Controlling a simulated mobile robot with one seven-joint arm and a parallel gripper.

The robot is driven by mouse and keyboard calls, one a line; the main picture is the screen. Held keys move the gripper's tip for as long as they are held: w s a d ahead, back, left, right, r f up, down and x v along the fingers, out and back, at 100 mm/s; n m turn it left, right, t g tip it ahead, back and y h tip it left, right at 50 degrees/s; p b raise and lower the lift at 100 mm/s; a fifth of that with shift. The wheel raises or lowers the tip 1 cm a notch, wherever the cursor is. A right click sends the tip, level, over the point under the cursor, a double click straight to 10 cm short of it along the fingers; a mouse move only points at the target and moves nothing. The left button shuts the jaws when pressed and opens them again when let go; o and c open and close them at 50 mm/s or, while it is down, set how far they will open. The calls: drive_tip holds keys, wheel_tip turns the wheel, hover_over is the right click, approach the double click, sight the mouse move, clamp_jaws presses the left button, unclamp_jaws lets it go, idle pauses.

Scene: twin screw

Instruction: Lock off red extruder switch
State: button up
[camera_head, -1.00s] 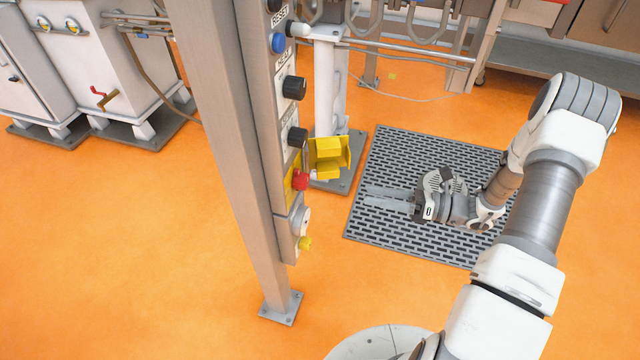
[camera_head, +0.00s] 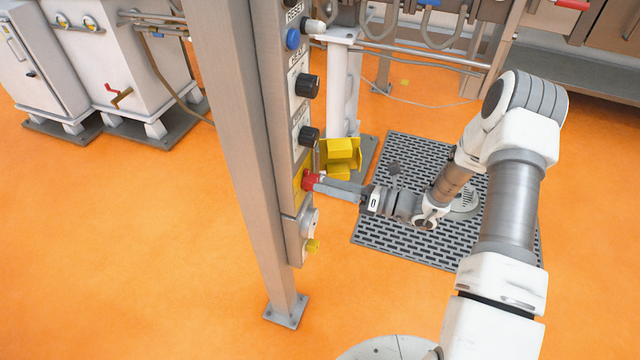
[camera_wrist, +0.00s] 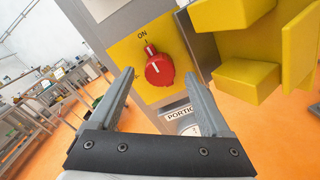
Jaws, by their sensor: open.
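The red extruder switch (camera_wrist: 159,70) is a round knob on a yellow plate. In the wrist view its white pointer mark points up toward the word ON. In the head view the red switch (camera_head: 310,180) is on the side of the control panel (camera_head: 297,125), at the tips of my gripper (camera_head: 338,187). In the wrist view my gripper (camera_wrist: 158,92) is open, with one finger on each side below the switch. The switch appears between and just beyond the fingertips, and I cannot tell whether they touch it.
Yellow blocks (camera_wrist: 245,78) stand close to the right finger; they also show behind the panel in the head view (camera_head: 340,150). A grey post (camera_head: 235,140) carries the panel. Black knobs (camera_head: 308,86) and a blue button (camera_head: 293,38) are above the switch. A grey grate (camera_head: 400,245) lies below my arm.

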sight(311, 182)
drive_tip(key=shift+x, duration=1.3)
clamp_jaws()
